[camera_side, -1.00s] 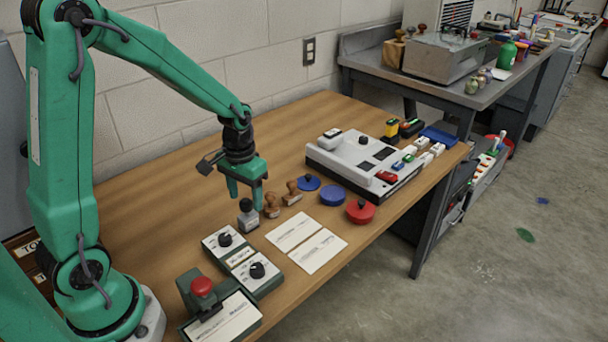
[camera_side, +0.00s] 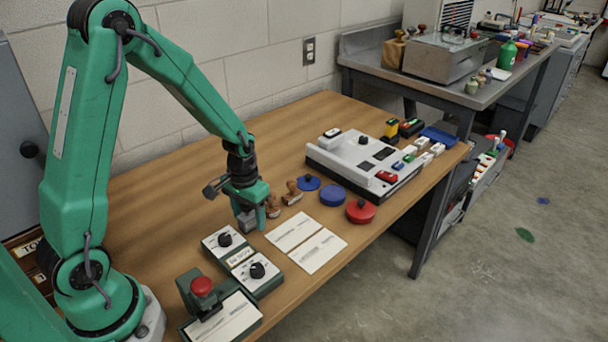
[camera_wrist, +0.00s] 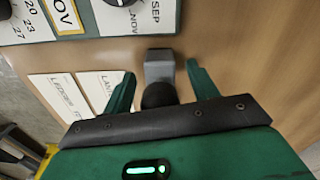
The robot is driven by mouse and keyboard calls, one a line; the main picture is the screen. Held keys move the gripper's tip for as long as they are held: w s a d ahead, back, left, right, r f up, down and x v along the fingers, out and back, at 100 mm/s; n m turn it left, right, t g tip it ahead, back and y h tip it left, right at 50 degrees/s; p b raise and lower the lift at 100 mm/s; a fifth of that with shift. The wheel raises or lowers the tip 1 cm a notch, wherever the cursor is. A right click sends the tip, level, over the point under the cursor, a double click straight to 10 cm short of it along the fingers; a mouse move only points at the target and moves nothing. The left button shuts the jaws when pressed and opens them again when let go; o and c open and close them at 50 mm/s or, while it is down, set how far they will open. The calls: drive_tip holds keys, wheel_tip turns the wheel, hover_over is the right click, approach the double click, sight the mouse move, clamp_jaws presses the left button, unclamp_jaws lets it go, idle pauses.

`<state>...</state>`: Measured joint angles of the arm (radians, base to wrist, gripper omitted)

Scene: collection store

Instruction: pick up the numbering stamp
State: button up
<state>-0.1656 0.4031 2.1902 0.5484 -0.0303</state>
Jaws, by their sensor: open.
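The grey block stamp with a black round knob, which I take for the numbering stamp, stands on the wooden bench. In the side view its grey body (camera_side: 247,226) is partly hidden by my gripper (camera_side: 249,217). In the wrist view the stamp (camera_wrist: 159,66) stands between the two green fingers of my gripper (camera_wrist: 160,75), its knob close to the palm. The fingers are open, one on each side, with a visible gap to the stamp.
Two wooden-handled stamps (camera_side: 292,193) stand close behind to the right. Dial boxes (camera_side: 257,272) and a red-knobbed device (camera_side: 202,290) are in front. White cards (camera_side: 318,251), a blue disc (camera_side: 332,196) and a red disc (camera_side: 361,212) lie right. A white console (camera_side: 352,156) stands farther back.

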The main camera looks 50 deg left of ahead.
drive_tip(key=shift+f, duration=0.4)
drive_tip(key=shift+c, duration=0.2)
drive_tip(key=c, duration=1.1)
